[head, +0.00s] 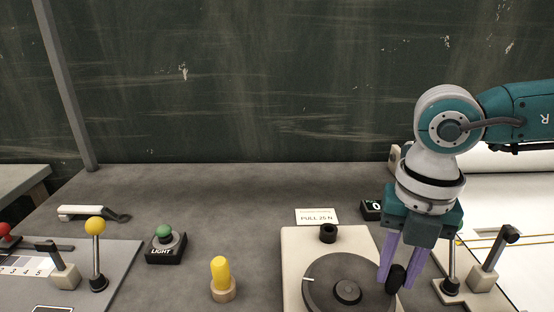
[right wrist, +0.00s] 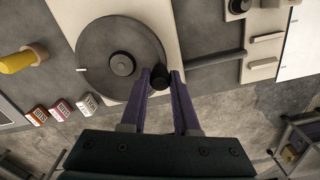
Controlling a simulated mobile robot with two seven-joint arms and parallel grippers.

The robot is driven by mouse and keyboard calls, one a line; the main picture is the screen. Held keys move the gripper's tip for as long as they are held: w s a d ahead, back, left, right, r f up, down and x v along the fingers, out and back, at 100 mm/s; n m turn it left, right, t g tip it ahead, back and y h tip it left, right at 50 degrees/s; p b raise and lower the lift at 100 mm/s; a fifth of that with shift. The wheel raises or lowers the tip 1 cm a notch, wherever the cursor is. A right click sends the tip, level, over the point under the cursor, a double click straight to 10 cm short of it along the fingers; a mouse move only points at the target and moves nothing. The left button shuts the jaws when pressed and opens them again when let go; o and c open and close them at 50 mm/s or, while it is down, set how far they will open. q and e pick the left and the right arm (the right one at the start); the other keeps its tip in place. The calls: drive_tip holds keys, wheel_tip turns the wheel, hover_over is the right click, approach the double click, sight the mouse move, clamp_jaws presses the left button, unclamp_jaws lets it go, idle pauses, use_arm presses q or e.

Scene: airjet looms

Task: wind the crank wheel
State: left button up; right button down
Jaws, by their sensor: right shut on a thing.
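The crank wheel (head: 325,275) is a dark grey disc with a central hub (head: 347,292) and a white mark at its left edge. It sits on a pale base plate (head: 293,245). My right gripper (head: 391,280) is shut on the black crank knob (head: 396,279) at the wheel's right side. In the right wrist view, the purple fingers stand on both sides of the knob (right wrist: 160,77) at the wheel's (right wrist: 93,75) lower right rim. My left gripper is not in view.
A yellow peg (head: 220,272), a green light button (head: 164,238) and a yellow-knobbed lever (head: 95,250) stand left of the wheel. A black-handled lever (head: 495,258) stands at right, close to my right gripper. A sign (head: 317,217) stands behind the wheel. The back table is mostly clear.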

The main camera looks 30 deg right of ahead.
drive_tip(key=c, duration=1)
unclamp_jaws()
drive_tip(key=o, duration=0.4)
drive_tip(key=shift+c, duration=0.2)
wheel_tip(320, 180, up, 6)
drive_tip(key=p, duration=0.5)
